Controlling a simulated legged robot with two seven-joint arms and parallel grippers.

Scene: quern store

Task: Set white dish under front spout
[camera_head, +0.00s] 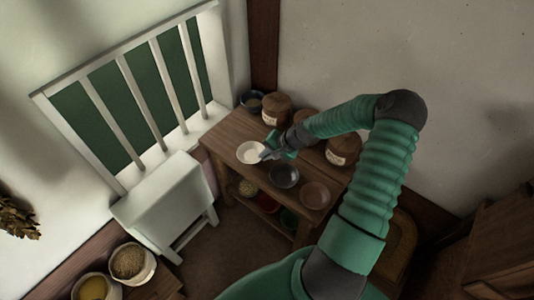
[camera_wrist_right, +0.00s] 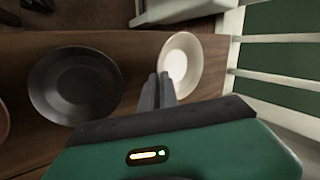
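The white dish (camera_head: 251,152) is at the left end of the wooden table, beside a dark dish (camera_head: 284,175) and a brown dish (camera_head: 314,195). My right gripper (camera_head: 264,155) reaches in from the right to the white dish's right rim. In the right wrist view the fingers (camera_wrist_right: 160,88) are close together at the near rim of the white dish (camera_wrist_right: 180,62) and appear shut on it. The white dish looks tilted there; I cannot tell whether it is off the table. I cannot make out a front spout. My left gripper is not in view.
Brown labelled jars (camera_head: 277,109) and a dark blue bowl (camera_head: 252,102) stand along the table's back. Bowls fill the shelf below. A white box-like stand (camera_head: 166,196) is left of the table, under a barred window. Filled pots (camera_head: 132,262) are at lower left.

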